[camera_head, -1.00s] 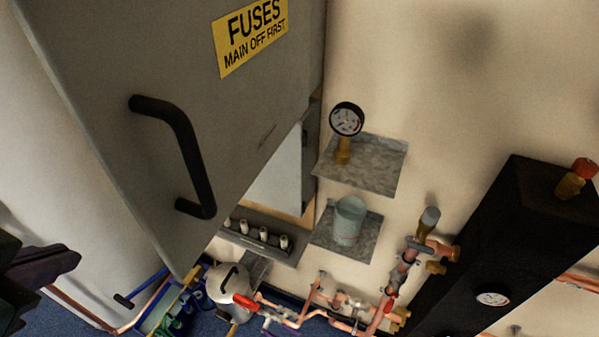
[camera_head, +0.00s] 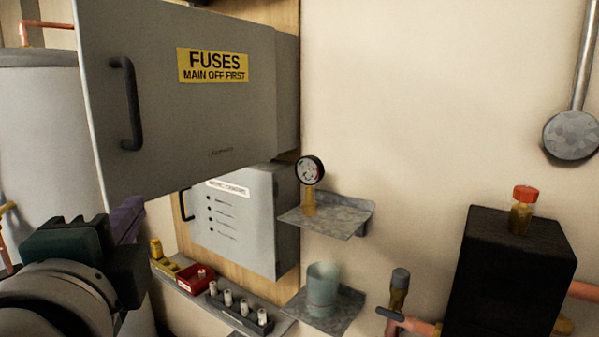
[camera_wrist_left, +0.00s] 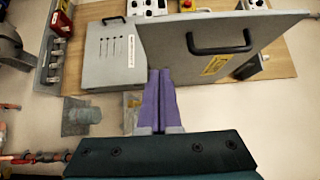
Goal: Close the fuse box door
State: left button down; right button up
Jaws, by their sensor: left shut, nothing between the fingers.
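The fuse box door (camera_head: 225,105) is a grey panel with a yellow FUSES label and a black bar handle (camera_head: 127,104) at its left side. It stands open, swung out from the wooden wall board. The left wrist view shows the door (camera_wrist_left: 175,50) at an angle, with its handle (camera_wrist_left: 220,42) to the right of my fingers. My left gripper (camera_head: 130,212) is below the door's lower left corner in the head view. Its purple fingers (camera_wrist_left: 158,78) are shut and empty, with tips near the door's lower edge; contact is unclear. My right gripper is not in view.
Below the door is a second grey box (camera_head: 240,220). A rail with a red bin (camera_head: 195,279) and white fuses runs beneath. A gauge (camera_head: 311,170) stands on a small shelf (camera_head: 335,217), a cup (camera_head: 322,288) on another. A black box (camera_head: 515,265) is at right.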

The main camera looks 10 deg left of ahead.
aim_at(135, 184)
pick_arm(q)
jog(key=w+a+p, duration=0.1)
jog(key=w+a, duration=0.1)
jog(key=w+a+p, duration=0.1)
jog(key=w+a, duration=0.1)
jog(key=shift+w+r, duration=0.15)
jog(key=shift+w, duration=0.2)
jog(key=shift+w+a, duration=0.25)
jog(key=shift+a, duration=0.3)
jog(key=shift+a+f, duration=0.15)
jog(key=shift+f, duration=0.05)
